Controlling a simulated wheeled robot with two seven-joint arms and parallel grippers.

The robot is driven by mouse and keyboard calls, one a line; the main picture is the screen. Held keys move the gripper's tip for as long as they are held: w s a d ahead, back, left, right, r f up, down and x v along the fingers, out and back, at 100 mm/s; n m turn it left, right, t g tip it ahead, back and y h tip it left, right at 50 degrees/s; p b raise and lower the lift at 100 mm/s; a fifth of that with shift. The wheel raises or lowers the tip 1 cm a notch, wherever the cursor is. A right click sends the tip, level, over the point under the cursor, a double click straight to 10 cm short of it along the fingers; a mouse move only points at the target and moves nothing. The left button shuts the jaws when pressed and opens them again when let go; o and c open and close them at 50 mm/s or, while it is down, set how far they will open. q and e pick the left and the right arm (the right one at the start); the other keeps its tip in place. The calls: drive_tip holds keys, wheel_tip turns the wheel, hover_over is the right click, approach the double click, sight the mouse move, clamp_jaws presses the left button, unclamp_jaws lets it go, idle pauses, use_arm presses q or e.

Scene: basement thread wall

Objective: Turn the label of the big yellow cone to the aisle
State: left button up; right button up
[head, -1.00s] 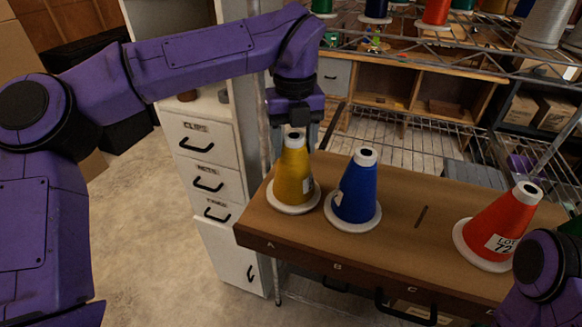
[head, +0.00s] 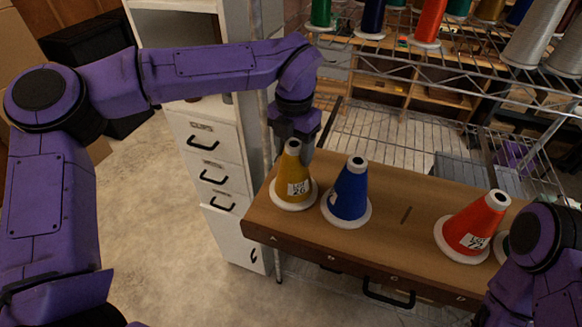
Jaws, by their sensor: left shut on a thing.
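The big yellow cone (head: 292,177) stands upright on its white base at the left end of the brown bench top. Its white label, partly readable as "LOT" with a number, faces the front, toward the camera. My left gripper (head: 297,147) is at the top of the yellow cone and is shut on it. My right arm shows at the lower right, but its gripper is out of the picture.
A blue cone (head: 350,192) stands close to the right of the yellow one. A red cone (head: 474,227) stands farther right, beside my right arm. A wire shelf (head: 440,65) with several cones hangs behind. A white drawer cabinet (head: 212,165) stands left of the bench (head: 400,250).

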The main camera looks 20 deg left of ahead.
use_arm(q)
drive_tip(key=shift+r+m+p, duration=0.15)
drive_tip(key=shift+m+p, duration=0.35)
drive_tip(key=shift+p, duration=0.05)
drive_tip(key=shift+m, duration=0.4)
drive_tip(key=m, duration=0.6)
drive_tip(key=shift+f, duration=0.35)
drive_tip(key=o, duration=1.1)
wheel_tip(320, 180, up, 10)
drive_tip(key=shift+r+b, duration=0.25)
drive_tip(key=shift+b, duration=0.9)
